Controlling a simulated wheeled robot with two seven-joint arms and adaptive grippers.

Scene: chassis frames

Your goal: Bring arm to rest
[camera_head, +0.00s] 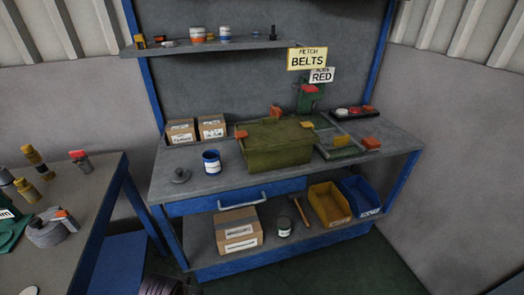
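Neither of my grippers shows in the head view, and I cannot make out either arm. A dark ribbed shape at the bottom edge, left of centre, is cut off and I cannot tell what it is. The grey workbench (223,181) with blue legs stands ahead, a green lidded box (278,151) on its top.
A second table (86,205) at left holds bottles and a grey round item (52,229). The bench bears cartons (181,133), a blue-and-white can (212,162) and small parts. Its lower shelf holds a carton (238,230), a yellow bin (329,204) and a blue bin (361,196). Floor at lower right is clear.

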